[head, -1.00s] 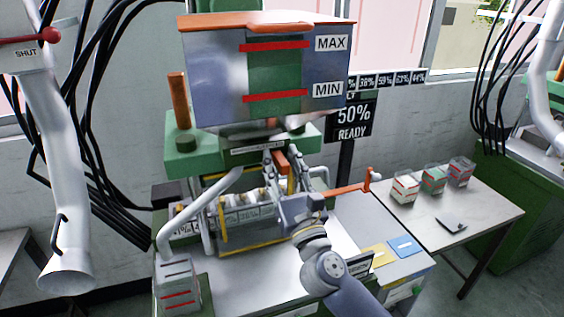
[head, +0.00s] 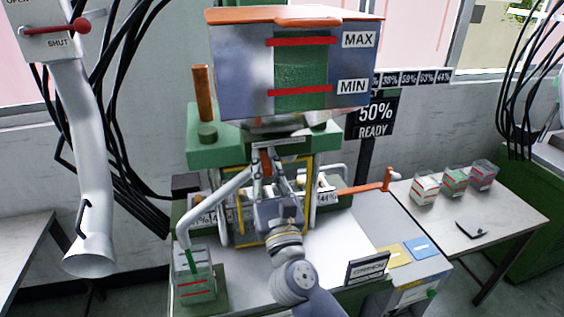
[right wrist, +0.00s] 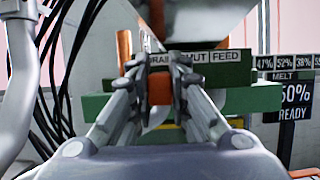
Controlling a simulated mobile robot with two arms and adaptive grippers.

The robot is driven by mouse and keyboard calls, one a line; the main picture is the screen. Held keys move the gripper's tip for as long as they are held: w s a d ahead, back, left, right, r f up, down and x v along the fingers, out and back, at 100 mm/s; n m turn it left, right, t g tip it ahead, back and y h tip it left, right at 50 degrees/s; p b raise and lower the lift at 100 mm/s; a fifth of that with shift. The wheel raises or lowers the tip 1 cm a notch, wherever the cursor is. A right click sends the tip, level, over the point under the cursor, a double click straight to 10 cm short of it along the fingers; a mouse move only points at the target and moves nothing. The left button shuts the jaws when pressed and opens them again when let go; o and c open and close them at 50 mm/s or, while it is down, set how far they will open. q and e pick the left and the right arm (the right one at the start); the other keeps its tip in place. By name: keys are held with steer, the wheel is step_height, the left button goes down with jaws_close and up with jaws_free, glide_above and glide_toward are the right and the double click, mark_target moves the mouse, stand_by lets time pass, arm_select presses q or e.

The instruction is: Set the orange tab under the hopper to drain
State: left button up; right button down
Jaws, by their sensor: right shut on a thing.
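The hopper (head: 230,65) stands at the top centre of the head view, with MAX and MIN marks and green material in its window. My right gripper (head: 264,172) is shut on the orange tab (head: 265,160) below it. In the right wrist view the tab (right wrist: 160,88) is between the fingertips, below the DRAIN end of the label strip (right wrist: 225,55), left of FEED. The fingers partly cover the strip's words. A green stream shows at the mouth of the pale bent pipe (head: 215,195), over a clear box (head: 196,285) with green inside. My left gripper is not in view.
A screen (head: 375,120) reads 50% READY. A side table (head: 500,225) holds several small boxes and a dark flat item. An orange lever (head: 365,187) projects right of the machine. A pipe with a red SHUT handle (head: 55,28) hangs at left.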

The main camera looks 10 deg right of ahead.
steer(key=shift+a, duration=0.1)
steer(key=c, duration=1.8)
jaws_free()
steer(key=shift+o, duration=1.4)
steer(key=shift+a, duration=0.25)
steer(key=shift+d, duration=0.15)
steer(key=shift+s+f, duration=0.2)
steer(key=shift+s, duration=0.1)
steer(key=v, duration=1.1)
steer(key=shift+s, duration=0.2)
